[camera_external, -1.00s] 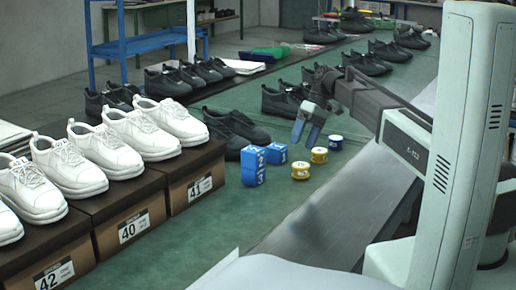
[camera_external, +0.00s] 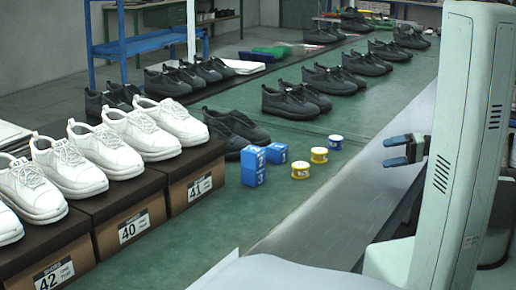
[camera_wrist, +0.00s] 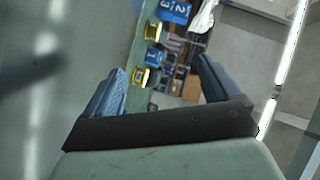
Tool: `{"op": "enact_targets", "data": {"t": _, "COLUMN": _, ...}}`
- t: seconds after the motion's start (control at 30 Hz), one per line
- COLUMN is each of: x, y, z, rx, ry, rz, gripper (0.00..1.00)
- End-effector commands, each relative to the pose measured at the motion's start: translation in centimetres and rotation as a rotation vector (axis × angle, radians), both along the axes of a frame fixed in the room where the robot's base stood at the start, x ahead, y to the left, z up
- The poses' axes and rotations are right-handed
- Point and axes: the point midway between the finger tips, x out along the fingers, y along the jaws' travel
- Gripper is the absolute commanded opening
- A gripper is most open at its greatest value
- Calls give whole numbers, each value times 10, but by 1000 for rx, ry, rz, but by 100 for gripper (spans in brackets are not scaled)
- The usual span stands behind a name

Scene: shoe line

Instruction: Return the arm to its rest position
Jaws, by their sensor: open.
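My gripper (camera_external: 388,151) is open and empty, held level above the grey metal edge strip at the right of the green table. Its two blue fingers point left in the external view, and most of the arm is hidden behind my pale column. In the wrist view the fingers of my gripper (camera_wrist: 163,88) are spread apart with nothing held between them. The gripper is clear of the blue numbered blocks (camera_external: 253,170) and the yellow and blue spools (camera_external: 300,170), which stand on the table to its left.
White shoes (camera_external: 75,165) stand on numbered boxes (camera_external: 130,228) at the left. Dark shoes (camera_external: 296,103) line the green table (camera_external: 225,235) toward the back. A blue rack (camera_external: 140,44) stands at the back left. The metal strip (camera_external: 340,220) below my gripper is bare.

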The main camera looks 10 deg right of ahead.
Motion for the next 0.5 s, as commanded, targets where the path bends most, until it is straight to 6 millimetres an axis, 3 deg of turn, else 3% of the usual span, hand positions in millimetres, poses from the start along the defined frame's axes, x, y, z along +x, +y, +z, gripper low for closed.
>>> {"op": "enact_targets", "data": {"t": 0.23, "x": -38, "y": -70, "z": 4, "rx": 191, "ry": -95, "rz": -195, "gripper": 89}}
{"op": "enact_targets", "data": {"t": 0.5, "x": -66, "y": -115, "z": 7, "rx": 303, "ry": -173, "rz": -336, "gripper": 89}}
